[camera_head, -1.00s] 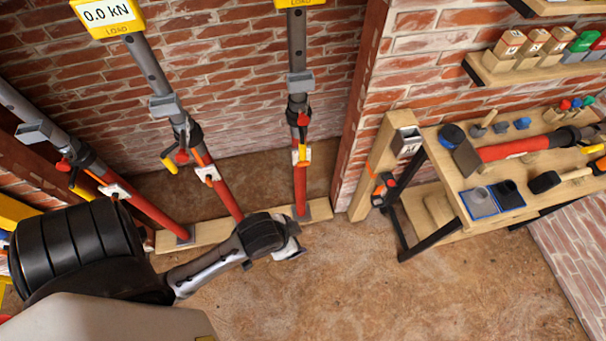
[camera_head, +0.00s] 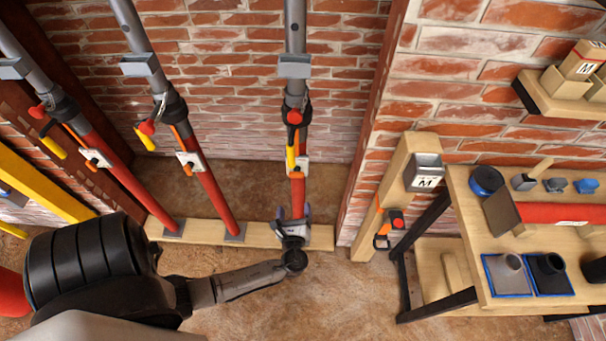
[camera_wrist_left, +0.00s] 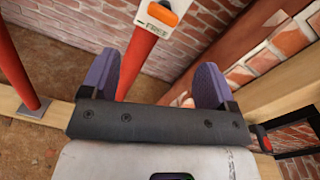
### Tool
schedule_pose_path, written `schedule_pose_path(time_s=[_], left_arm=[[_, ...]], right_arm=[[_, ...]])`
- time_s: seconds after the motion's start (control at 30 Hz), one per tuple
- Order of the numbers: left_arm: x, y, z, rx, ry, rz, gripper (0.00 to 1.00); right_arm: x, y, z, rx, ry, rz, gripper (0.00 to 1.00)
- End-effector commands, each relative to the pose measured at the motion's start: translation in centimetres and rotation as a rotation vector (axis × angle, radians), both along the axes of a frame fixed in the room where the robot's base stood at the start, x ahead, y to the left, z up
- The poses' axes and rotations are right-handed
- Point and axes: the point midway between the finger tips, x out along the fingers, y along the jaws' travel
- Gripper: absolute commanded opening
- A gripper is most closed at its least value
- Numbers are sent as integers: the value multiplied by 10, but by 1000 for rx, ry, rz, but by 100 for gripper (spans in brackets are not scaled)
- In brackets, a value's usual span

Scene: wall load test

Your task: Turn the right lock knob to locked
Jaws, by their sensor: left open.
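The right prop has a grey upper tube and a red lower tube (camera_head: 298,187). Its white lock plate (camera_head: 303,165) sits beside a yellow handle (camera_head: 291,158). In the left wrist view an orange lock knob (camera_wrist_left: 163,13) lies on this plate, by the word FREE. My left gripper (camera_head: 293,213) is open and empty, at the foot of the right prop and below the plate. In the left wrist view its two purple-blue fingers (camera_wrist_left: 156,75) stand on either side of the red tube, short of the knob. Whether the tube lies between them in depth is unclear.
Two similar props (camera_head: 212,195) (camera_head: 130,185) stand to the left on the same wooden sole board (camera_head: 262,236). A wooden post (camera_head: 408,170) and a workbench (camera_head: 462,262) with tools are to the right. The floor in front is clear.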

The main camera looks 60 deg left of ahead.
Motion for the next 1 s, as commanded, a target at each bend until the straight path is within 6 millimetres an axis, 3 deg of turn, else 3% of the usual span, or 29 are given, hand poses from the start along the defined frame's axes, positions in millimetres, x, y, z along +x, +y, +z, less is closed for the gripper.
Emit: schedule_pose_path(time_s=[0.2,0.37,1.0], left_arm=[[6,-4,2,138,202,-46,81],[9,1,2,167,247,-45,81],[67,89,2,167,248,-42,81]], right_arm=[[-11,4,-6,11,30,-2,43],[-10,5,-6,15,29,-5,43],[-7,0,-17,-1,19,3,43]])
